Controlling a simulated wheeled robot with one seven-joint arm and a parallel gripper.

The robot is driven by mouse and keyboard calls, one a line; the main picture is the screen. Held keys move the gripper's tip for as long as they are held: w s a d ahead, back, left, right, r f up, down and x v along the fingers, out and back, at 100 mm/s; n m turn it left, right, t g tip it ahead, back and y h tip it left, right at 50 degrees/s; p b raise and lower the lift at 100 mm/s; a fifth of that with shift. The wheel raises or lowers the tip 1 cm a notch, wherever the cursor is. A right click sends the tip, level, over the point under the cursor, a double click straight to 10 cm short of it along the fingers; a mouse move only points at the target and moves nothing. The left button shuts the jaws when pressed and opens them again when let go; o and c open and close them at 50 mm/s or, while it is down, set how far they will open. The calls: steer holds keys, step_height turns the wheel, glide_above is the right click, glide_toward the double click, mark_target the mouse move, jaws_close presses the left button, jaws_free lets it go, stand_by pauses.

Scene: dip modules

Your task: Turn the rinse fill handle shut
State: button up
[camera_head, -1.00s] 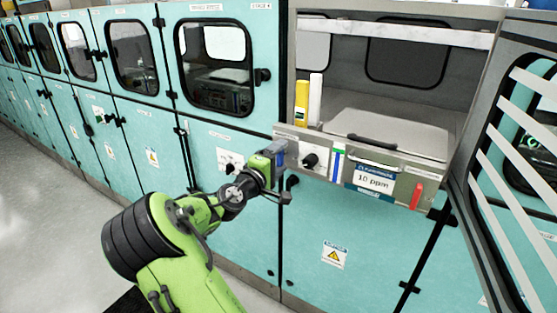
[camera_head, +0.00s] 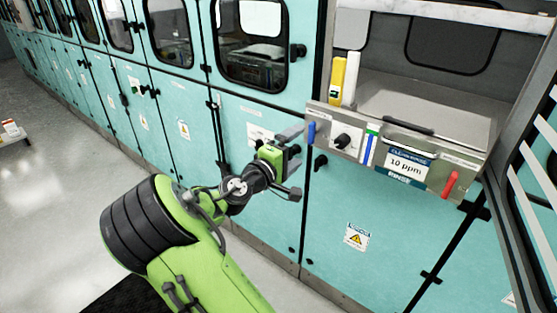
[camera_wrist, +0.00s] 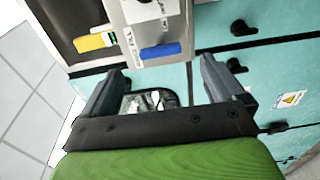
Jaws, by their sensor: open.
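A blue lever handle (camera_head: 311,133) is at the left end of the steel control panel, pointing down. It also shows in the wrist view (camera_wrist: 161,51), lying across the picture just beyond my fingertips and roughly between their lines. A red handle (camera_head: 450,184) hangs at the panel's right end. I see no contact with the handle.
A black knob (camera_head: 342,142) sits right of the blue handle. Yellow (camera_head: 337,79) and white uprights stand above the panel. Teal cabinet doors (camera_head: 350,205) lie below, and an open striped door (camera_head: 535,160) stands at right.

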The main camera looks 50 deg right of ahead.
steer(key=a, duration=0.8)
steer(key=shift+s+a, duration=0.2)
steer(key=shift+s, duration=0.2)
